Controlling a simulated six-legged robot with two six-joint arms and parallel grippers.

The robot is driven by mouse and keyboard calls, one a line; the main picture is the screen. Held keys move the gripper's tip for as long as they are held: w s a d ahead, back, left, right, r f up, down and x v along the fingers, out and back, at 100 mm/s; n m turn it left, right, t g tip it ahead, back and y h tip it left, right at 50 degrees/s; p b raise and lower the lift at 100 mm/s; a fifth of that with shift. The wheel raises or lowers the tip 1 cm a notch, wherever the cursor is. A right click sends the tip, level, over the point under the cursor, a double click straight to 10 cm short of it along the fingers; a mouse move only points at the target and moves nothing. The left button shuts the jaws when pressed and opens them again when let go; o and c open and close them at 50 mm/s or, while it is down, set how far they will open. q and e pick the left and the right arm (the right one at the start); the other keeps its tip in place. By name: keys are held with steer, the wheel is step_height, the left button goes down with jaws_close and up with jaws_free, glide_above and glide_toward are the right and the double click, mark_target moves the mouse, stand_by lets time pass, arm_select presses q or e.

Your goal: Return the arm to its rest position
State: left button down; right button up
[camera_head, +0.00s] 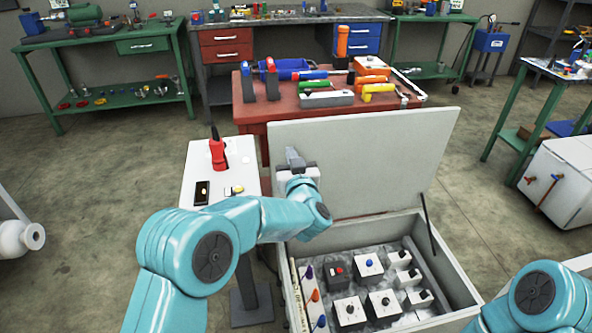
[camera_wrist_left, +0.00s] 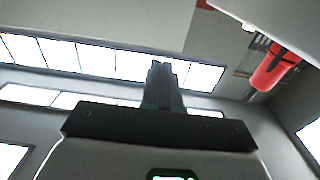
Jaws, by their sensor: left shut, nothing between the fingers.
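My left gripper (camera_head: 293,155) is raised in front of the open lid of the grey box, left of the lid's middle. In the left wrist view the fingers (camera_wrist_left: 164,72) are together with nothing between them, against bright ceiling panels. My left arm (camera_head: 240,225), teal and bent, reaches in from the lower left. Part of my right arm (camera_head: 540,295) shows at the lower right; its gripper is out of view.
The open box (camera_head: 455,275) holds several switch blocks, and its lid (camera_head: 375,165) stands upright. A narrow white stand (camera_head: 185,180) with a red tool (camera_head: 217,150) is close left of my gripper. Behind is a red workbench (camera_head: 245,112).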

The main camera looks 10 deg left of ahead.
arm_select(q)
steer(key=s+f+m+g+h, duration=0.15)
steer(key=s+f, duration=0.25)
steer(key=f, duration=0.4)
steer(key=s+f+g+h, duration=0.3)
steer(key=s+f, duration=0.2)
steer(key=f, duration=0.2)
steer(key=s+f+m+g+h, duration=0.15)
steer(key=s+f, duration=0.25)
steer(key=f, duration=0.4)
steer(key=s+a+f+g+h, duration=0.1)
steer(key=s+f+g, duration=0.2)
steer(key=s+f, duration=0.35)
steer(key=s+f+g+h, duration=0.1)
steer(key=s+f+g, duration=0.2)
steer(key=s, duration=0.6)
steer(key=s+f+n+g+h, duration=0.15)
steer(key=s+g, duration=0.35)
steer(key=s, duration=1)
step_height(320, 180, up, 11)
steer(key=p, duration=1.2)
steer(key=shift+w+d+r+h, duration=0.15)
steer(key=shift+w+h, duration=0.2)
steer(key=shift+m, duration=0.25)
